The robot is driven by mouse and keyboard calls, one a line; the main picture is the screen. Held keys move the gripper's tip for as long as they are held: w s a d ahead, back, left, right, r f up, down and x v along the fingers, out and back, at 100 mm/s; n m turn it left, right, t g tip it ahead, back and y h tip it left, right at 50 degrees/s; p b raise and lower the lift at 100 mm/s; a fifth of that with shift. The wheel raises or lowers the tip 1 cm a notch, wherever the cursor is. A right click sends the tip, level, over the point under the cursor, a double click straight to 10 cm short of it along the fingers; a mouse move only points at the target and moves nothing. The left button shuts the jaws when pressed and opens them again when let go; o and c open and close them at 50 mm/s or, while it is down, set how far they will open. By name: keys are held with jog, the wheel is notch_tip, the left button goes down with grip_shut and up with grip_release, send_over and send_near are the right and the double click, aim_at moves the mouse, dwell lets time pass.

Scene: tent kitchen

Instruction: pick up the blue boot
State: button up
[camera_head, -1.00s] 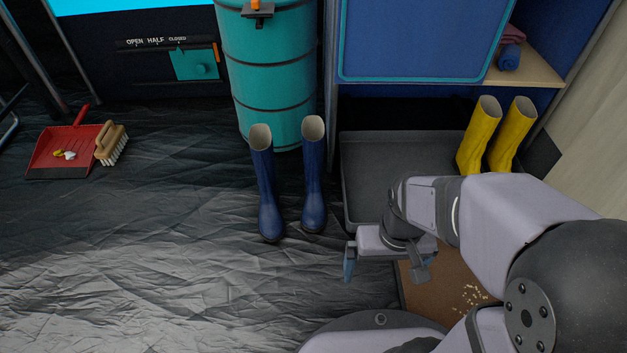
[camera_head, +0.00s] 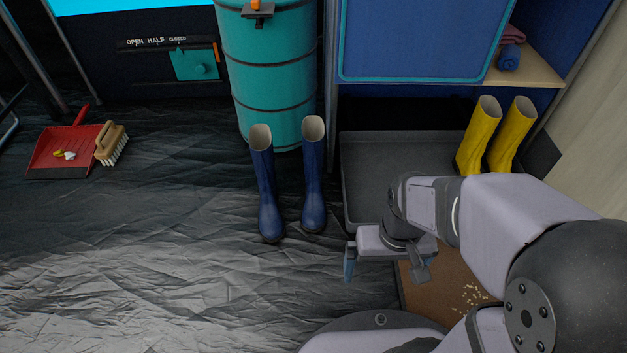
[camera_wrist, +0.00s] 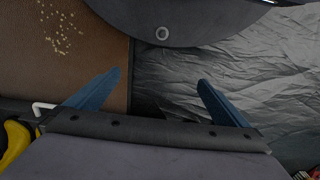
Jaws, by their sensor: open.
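Two blue boots stand upright side by side on the dark groundsheet in the head view, the left boot (camera_head: 266,185) and the right boot (camera_head: 313,178). Their toes point toward the camera and their tops are open. My gripper (camera_head: 385,272) is open and empty, to the right of the boots and nearer the camera, apart from them. In the wrist view its two blue fingers (camera_wrist: 158,88) are spread wide with nothing between them. The blue boots do not clearly show in the wrist view.
A teal barrel (camera_head: 270,75) stands right behind the boots. A dark tray (camera_head: 365,160) lies to their right, with yellow boots (camera_head: 478,137) at its far right. A brown mat (camera_head: 425,290) with crumbs is under my gripper. A red dustpan (camera_head: 62,150) and brush (camera_head: 112,143) lie left. Groundsheet in front is clear.

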jog(key=c, duration=0.9)
